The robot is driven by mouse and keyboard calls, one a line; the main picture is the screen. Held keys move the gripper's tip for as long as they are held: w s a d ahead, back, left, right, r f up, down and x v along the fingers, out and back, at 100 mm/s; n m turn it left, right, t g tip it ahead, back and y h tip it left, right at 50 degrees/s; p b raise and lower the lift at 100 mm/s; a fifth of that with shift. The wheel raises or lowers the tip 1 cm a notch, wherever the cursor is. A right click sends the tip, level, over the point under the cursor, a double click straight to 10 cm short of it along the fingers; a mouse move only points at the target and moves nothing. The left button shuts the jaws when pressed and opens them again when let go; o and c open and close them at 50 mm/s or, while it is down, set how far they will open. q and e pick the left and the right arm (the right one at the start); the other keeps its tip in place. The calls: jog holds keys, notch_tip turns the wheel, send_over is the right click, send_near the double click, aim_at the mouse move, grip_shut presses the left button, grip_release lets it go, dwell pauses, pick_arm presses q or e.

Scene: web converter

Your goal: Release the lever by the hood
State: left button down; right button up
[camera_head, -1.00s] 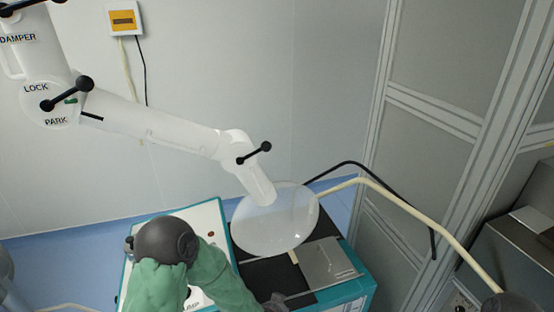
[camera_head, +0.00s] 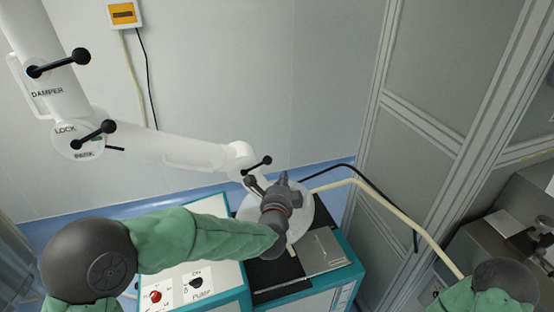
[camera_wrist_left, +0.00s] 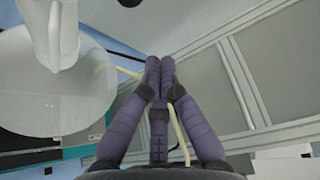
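The lever by the hood (camera_head: 257,166) is a small black bar with round knobs, on the last joint of the white extraction arm (camera_head: 170,146). The translucent round hood (camera_head: 304,214) hangs below that joint; it shows at the left of the left wrist view (camera_wrist_left: 75,95). My left gripper (camera_head: 282,180) is in front of the hood, just right of and below the lever, partly covering the hood. In the wrist view its purple-grey fingers (camera_wrist_left: 160,62) come together at the tips with nothing between them. My right gripper is out of view.
Two other black levers sit on the extraction arm, by DAMPER (camera_head: 58,63) and LOCK (camera_head: 94,134). Below is a teal-and-white machine (camera_head: 200,283) with a red knob (camera_head: 155,296).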

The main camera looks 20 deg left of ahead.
aim_at(257, 166)
pick_arm(q)
jog(key=shift+w, duration=0.1)
jog(key=w+a, duration=0.1)
jog(key=w, duration=0.9)
jog(key=s+a+p, duration=0.1)
jog(key=s+a, duration=0.2)
jog(key=shift+f, duration=0.1)
jog(key=shift+s, duration=0.1)
dwell(0.3)
